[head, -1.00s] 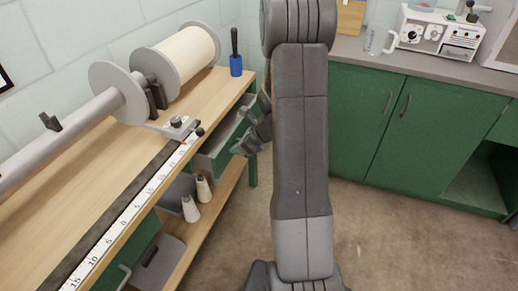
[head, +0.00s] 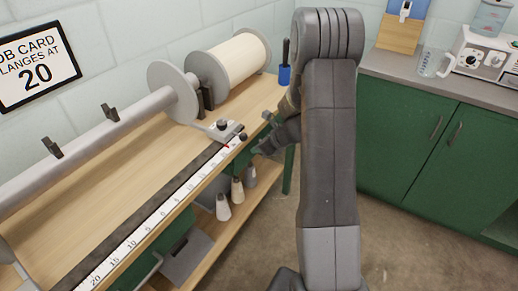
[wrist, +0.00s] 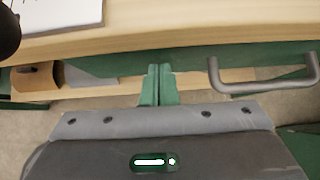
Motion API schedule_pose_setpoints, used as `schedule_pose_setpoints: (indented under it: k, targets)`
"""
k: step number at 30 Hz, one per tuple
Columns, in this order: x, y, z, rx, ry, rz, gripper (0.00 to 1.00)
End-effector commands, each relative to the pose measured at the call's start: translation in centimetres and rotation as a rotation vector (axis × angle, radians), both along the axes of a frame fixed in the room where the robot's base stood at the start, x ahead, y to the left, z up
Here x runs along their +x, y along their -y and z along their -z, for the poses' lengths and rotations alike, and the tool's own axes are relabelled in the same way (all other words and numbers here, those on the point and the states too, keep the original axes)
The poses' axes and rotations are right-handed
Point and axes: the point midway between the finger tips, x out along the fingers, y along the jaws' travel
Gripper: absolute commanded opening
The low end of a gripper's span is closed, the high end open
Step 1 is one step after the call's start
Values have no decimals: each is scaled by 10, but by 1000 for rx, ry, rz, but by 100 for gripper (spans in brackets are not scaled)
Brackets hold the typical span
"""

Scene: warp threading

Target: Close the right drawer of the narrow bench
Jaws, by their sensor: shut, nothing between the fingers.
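The narrow bench (head: 150,165) runs diagonally along the left wall in the head view, with a green drawer front (wrist: 205,58) under its right end. In the wrist view this front lies close under the wooden top and carries a grey bar handle (wrist: 262,84). No open drawer interior shows now, but my arm and the bench top hide much, so I cannot tell if it is fully shut. My gripper (wrist: 158,72) is shut and empty, its green fingertips at the drawer front, left of the handle. Contact is unclear. It also shows beside the bench end in the head view (head: 262,146).
A large spool (head: 235,65) and roller bar lie on the bench, with a ruler (head: 165,205) along its front edge. Several cones (head: 223,207) stand on the lower shelf. A green cabinet (head: 440,150) stands at right. Bare floor lies between.

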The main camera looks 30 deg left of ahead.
Motion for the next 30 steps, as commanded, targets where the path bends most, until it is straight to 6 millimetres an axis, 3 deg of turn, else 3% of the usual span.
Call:
schedule_pose_setpoints:
  k: [2,8,19,30]
  targets:
    - [3,0,-3,10,2,2,0]
    - [9,29,-2,6,3,4,0]
    - [6,88,-58,4,3,3,0]
    - [5,103,-72,2,1,0,0]
